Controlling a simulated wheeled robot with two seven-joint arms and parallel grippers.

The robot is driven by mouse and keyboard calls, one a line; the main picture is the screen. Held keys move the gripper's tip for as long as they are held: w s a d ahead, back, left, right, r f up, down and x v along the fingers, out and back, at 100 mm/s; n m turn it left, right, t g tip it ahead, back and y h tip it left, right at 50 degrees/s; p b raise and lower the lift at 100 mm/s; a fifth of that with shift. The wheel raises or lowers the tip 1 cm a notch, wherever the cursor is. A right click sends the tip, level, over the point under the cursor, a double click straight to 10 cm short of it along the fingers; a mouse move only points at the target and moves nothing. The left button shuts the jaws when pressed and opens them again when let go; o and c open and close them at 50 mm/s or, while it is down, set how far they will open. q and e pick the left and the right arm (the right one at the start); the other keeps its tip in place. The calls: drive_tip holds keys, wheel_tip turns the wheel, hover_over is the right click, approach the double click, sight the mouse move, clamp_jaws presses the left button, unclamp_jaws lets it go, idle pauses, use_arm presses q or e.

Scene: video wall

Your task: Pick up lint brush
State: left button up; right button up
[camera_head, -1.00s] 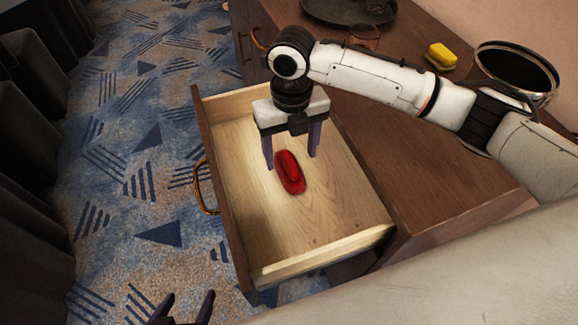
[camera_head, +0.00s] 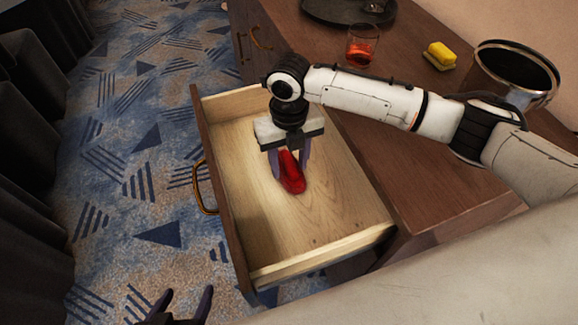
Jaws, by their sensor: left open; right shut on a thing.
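The red lint brush (camera_head: 292,178) lies inside the open wooden drawer (camera_head: 300,232), near its middle. My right gripper (camera_head: 291,172) reaches down into the drawer from above and is shut on the brush, one finger on each side. The brush appears to be at the drawer floor; whether it is lifted at all I cannot tell. Its upper end is partly hidden by the gripper. My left gripper (camera_head: 183,302) is open and empty at the bottom edge of the view, over the carpet and apart from the drawer.
The dark wooden cabinet top (camera_head: 430,175) holds a glass with red drink (camera_head: 362,45), a yellow sponge (camera_head: 440,55), a dark round tray (camera_head: 335,10) and a black pot (camera_head: 515,70). Drawer walls surround the brush. Patterned carpet (camera_head: 130,190) lies clear at left.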

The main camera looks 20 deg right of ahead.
sight(289, 162)
wheel_tip(289, 162, up, 10)
drive_tip(key=shift+r+p, duration=0.1)
drive_tip(key=shift+p, duration=0.25)
drive_tip(key=shift+o, duration=1.1)
drive_tip(key=shift+c, duration=0.5)
